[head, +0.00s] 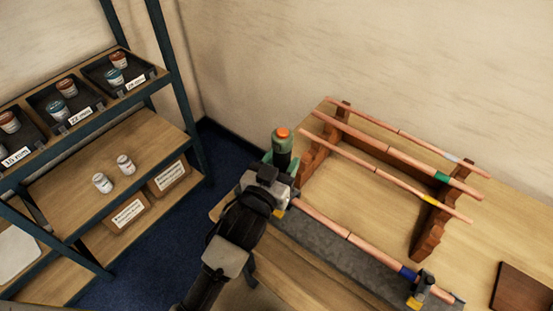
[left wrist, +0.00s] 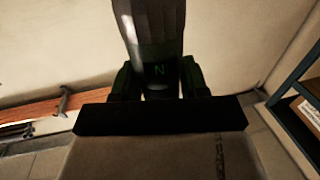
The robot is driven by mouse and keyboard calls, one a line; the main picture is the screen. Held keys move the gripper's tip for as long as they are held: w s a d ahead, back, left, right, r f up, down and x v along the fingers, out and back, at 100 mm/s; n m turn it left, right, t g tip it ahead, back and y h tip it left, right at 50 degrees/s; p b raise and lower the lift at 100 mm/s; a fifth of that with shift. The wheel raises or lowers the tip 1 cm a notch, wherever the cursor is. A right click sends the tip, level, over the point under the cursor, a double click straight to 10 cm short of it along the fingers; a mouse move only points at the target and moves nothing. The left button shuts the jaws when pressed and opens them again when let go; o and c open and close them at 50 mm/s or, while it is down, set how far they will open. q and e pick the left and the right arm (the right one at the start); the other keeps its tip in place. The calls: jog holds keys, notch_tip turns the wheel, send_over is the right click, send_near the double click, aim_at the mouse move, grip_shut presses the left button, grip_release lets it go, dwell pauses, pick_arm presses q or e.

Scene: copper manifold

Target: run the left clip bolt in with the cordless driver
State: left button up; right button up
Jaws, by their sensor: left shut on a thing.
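My left gripper (head: 283,172) is shut on the cordless driver (head: 282,141), a green and dark tool with an orange top. The driver stands roughly upright at the left end of the grey beam (head: 318,252). In the left wrist view the driver's dark body (left wrist: 156,40) sits between my fingers (left wrist: 160,85). The left clip and its bolt are hidden behind my gripper and wrist; only a small yellow patch (head: 279,214) shows there. I cannot tell whether the driver touches the bolt. The right clip (head: 424,284) shows at the beam's other end. My right gripper is not in view.
A copper pipe (head: 335,229) with a blue band runs along the beam. More copper pipes (head: 392,152) rest on notched wooden racks (head: 430,225) behind it. A shelf (head: 120,165) with bins and jars stands at left. A brown board (head: 521,288) lies at right.

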pick_arm(q)
jog(key=shift+s+d+f, duration=0.1)
jog(key=shift+f, duration=0.25)
jog(key=shift+f+b, duration=0.3)
jog(key=shift+b, duration=0.25)
jog(key=shift+f+b, duration=0.8)
jog(key=shift+f, duration=0.05)
jog(key=shift+f+b, duration=0.9)
jog(key=shift+f, duration=0.15)
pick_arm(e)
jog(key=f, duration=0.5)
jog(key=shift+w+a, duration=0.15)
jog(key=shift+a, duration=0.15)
pick_arm(q)
jog(key=shift+f, duration=0.1)
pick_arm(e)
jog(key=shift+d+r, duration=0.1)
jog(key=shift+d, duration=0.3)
pick_arm(q)
jog(key=shift+f, duration=0.3)
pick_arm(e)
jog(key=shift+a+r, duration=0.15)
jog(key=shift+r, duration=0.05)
pick_arm(q)
jog(key=shift+f+p, duration=0.4)
jog(key=shift+p, duration=0.05)
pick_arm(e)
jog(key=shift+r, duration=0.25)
